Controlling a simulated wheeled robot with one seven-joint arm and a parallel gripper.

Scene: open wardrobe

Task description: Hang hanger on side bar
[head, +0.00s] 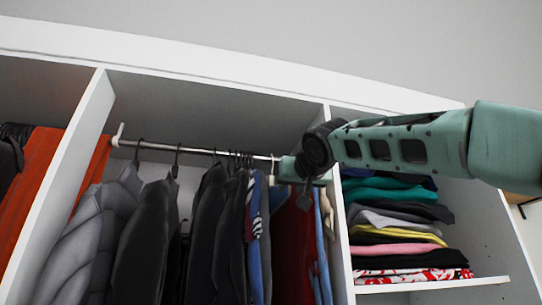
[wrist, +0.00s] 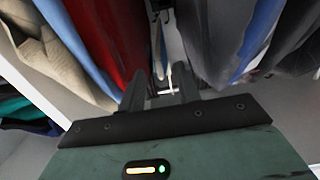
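The metal bar (head: 195,149) runs across the middle wardrobe section, with several garments hanging from it. My gripper (head: 274,170) is at the bar's right part, just above the clothes. In the wrist view, its two dark fingers (wrist: 163,92) stand apart, with a gap between them. A thin pale piece (wrist: 168,76) shows in or beyond that gap; I cannot tell whether it is part of a hanger. No loose hanger can be made out for certain. A red garment (head: 293,245) hangs just below my gripper and also shows in the wrist view (wrist: 100,40).
The left divider (head: 62,180) and right divider (head: 338,225) bound the section. Folded clothes (head: 405,235) are stacked on the right shelf (head: 435,285). Dark jackets (head: 145,240) fill the left of the bar. Garments crowd both sides of my gripper.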

